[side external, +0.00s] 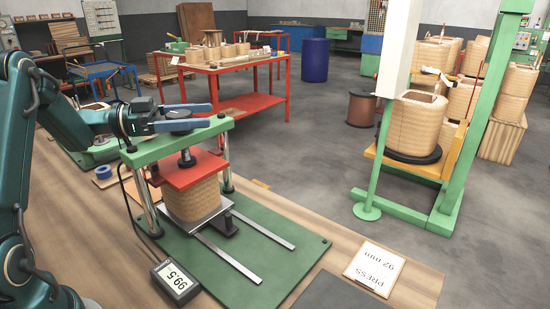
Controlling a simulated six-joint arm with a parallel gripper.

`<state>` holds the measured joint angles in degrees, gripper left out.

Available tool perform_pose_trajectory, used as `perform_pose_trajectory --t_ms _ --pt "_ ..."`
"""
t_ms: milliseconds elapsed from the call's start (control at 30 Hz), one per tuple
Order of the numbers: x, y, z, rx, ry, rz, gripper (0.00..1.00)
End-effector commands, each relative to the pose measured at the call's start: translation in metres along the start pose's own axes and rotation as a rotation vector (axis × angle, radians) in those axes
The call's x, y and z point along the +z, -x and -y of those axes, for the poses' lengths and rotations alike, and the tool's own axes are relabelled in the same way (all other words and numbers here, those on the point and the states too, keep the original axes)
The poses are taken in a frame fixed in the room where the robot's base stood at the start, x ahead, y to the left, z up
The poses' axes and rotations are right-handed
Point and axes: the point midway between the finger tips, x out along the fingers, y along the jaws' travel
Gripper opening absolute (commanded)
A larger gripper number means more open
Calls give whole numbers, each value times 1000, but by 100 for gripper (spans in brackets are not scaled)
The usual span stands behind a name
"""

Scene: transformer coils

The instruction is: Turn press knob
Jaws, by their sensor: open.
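The press knob (180,113) is a dark round disc on top of the green press frame (143,155). My gripper (207,115) reaches in from the left at knob height. Its two blue fingers are spread, one on the far side and one on the near side of the knob. I cannot tell whether they touch it. The red press plate (180,172) rests on or just above a tan wound coil (192,199). A small display (177,281) appears to read 99.5. A card (374,267) reads "PRESS 92 mm", upside down in view.
The press stands on a green base plate (290,235) with two metal rails, on a wooden bench (90,245). A blue tape roll (103,172) lies behind the press. A green stand (455,150) with a coil is at the right. A red table (240,102) is farther back.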

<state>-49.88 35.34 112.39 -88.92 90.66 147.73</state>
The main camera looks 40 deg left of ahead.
Motion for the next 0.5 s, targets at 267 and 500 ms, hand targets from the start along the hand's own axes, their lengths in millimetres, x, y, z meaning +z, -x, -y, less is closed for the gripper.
perform_pose_trajectory --t_ms 267,500 --pt "0 -1 0 -1 0 0 90" --pt "0 -1 0 0 0 0 8"
